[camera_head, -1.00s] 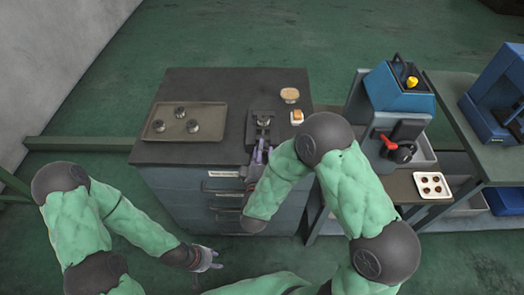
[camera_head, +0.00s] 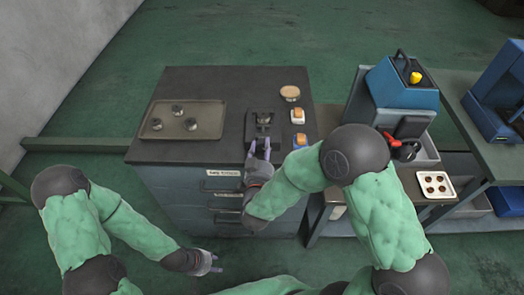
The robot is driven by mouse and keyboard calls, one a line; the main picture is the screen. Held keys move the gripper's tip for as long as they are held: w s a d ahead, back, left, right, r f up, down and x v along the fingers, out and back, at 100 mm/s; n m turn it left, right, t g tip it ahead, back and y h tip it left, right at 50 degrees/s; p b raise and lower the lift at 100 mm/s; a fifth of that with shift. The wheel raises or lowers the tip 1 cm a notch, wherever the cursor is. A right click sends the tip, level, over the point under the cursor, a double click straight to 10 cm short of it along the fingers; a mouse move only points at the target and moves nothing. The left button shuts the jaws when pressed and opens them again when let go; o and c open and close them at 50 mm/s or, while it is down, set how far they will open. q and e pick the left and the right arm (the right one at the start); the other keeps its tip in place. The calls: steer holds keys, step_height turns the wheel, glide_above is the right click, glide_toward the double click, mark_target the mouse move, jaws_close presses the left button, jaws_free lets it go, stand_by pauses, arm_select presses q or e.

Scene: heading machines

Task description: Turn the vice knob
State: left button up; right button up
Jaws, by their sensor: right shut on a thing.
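The small dark vice (camera_head: 264,122) stands near the front edge of the dark cabinet top, with a round metal part in it. My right gripper (camera_head: 259,147) is at the front of the vice, fingers pointing at it. It is shut on the vice knob, which the fingers mostly hide. My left gripper (camera_head: 219,262) hangs low in front of the cabinet, empty, with its fingers apart.
A tray (camera_head: 210,120) with three metal parts lies left on the cabinet top (camera_head: 225,82). A round tan-topped item (camera_head: 290,93) and two orange-and-white button boxes (camera_head: 298,116) (camera_head: 300,141) are right of the vice. A blue machine (camera_head: 402,85) stands further right.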

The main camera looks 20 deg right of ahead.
steer(key=m+b, duration=0.2)
steer(key=m, duration=0.2)
steer(key=shift+m+y+b, duration=0.3)
steer(key=shift+m+b, duration=0.95)
steer(key=shift+m, duration=0.65)
steer(key=shift+d+r, duration=0.1)
steer(key=o, duration=1.1)
steer(key=shift+o, duration=0.2)
steer(key=shift+s, duration=0.1)
steer(key=f+v, duration=0.1)
steer(key=v, duration=1)
steer(key=shift+s+r, duration=0.4)
steer(key=shift+r, duration=0.15)
steer(key=shift+f, duration=0.1)
